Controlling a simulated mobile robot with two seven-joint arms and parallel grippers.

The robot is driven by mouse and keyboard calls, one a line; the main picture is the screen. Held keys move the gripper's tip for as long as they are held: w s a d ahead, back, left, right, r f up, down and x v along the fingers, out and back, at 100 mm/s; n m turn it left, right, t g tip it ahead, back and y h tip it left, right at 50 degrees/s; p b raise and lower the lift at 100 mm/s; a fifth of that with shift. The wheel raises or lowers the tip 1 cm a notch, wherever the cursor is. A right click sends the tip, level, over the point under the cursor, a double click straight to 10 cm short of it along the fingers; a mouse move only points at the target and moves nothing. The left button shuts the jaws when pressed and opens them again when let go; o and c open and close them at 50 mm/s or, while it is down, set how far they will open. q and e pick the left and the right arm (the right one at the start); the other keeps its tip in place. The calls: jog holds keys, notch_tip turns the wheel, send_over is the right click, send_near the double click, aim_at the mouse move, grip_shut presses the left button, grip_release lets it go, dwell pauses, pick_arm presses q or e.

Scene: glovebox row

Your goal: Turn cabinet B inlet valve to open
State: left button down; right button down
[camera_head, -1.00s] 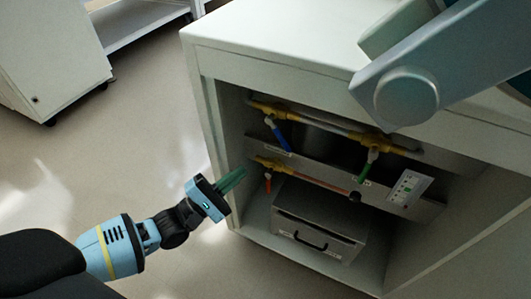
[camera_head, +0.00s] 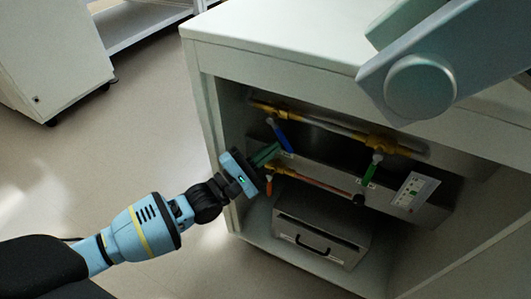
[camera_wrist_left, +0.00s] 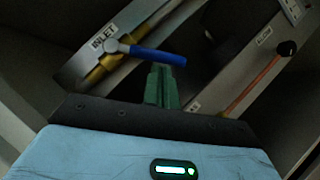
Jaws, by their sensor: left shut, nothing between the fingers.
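The inlet valve has a blue lever handle (camera_head: 280,136) on a brass pipe at the upper left inside the cabinet. In the left wrist view the blue handle (camera_wrist_left: 158,55) sits beside a plate marked INLET (camera_wrist_left: 104,40). The handle slants across the pipe's line there. My left gripper (camera_head: 269,153) is shut and empty, with its green fingers just below the blue handle. In the left wrist view the fingertips (camera_wrist_left: 160,72) are close to the handle; whether they touch it I cannot tell. My right gripper is not in view.
A green-handled valve (camera_head: 371,170) is to the right on the same pipe. A lower pipe with a red handle (camera_head: 269,187) and black knob (camera_head: 358,199) runs below. A metal box (camera_head: 318,232) stands on the cabinet floor. The cabinet's left wall (camera_head: 212,130) is near my arm.

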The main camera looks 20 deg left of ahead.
aim_at(290, 149)
pick_arm(q)
jog(key=shift+d+n, duration=0.15)
jog(key=shift+n, duration=0.15)
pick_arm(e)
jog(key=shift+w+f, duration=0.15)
